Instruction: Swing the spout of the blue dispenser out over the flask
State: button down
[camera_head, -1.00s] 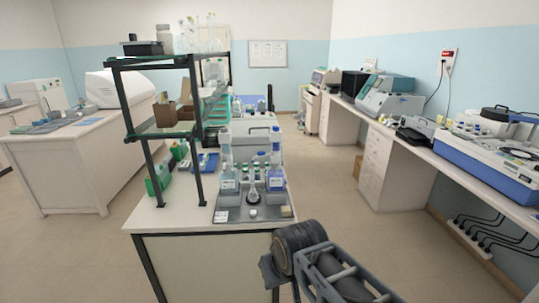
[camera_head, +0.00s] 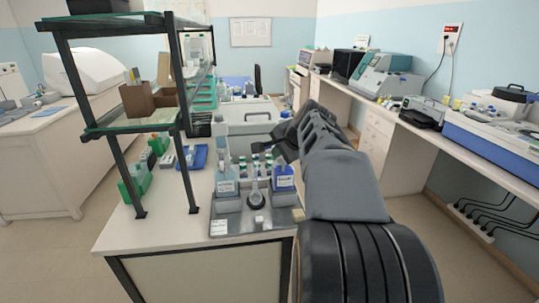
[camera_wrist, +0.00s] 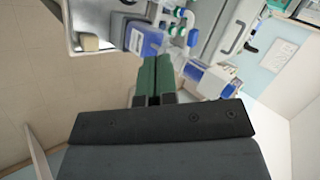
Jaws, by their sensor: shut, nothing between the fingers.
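The blue dispenser (camera_head: 284,182), a bottle with blue liquid and a white label, stands at the right of a tray on the bench. A small clear flask (camera_head: 255,197) stands left of it on a dark round base. A paler dispenser (camera_head: 227,188) stands at the left. My gripper (camera_head: 264,143) is above and behind the blue dispenser in the head view, partly hidden by my arm. In the wrist view my green fingers (camera_wrist: 152,75) are together and empty, close to a blue labelled bottle (camera_wrist: 143,38). Which way the blue dispenser's spout points is unclear.
The grey tray (camera_head: 278,223) lies at the bench's near corner, with a small white item (camera_head: 259,223) on it. A shelf frame (camera_head: 122,168) rises at the left. A white box-like unit (camera_head: 246,120) stands behind the dispensers. Floor shows right of the bench.

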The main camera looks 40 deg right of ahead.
jog(key=w+d+m, duration=0.1)
jog(key=d+m, duration=0.1)
jog(key=d, duration=0.3)
jog(key=p, duration=0.2)
send_near(268, 150)
notch_tip(268, 150, down, 5)
jog(key=w, duration=0.3)
jog(key=shift+w+a+f+t+p, duration=0.1)
jog(key=shift+w+t+p, duration=0.3)
jog(key=shift+w, duration=0.15)
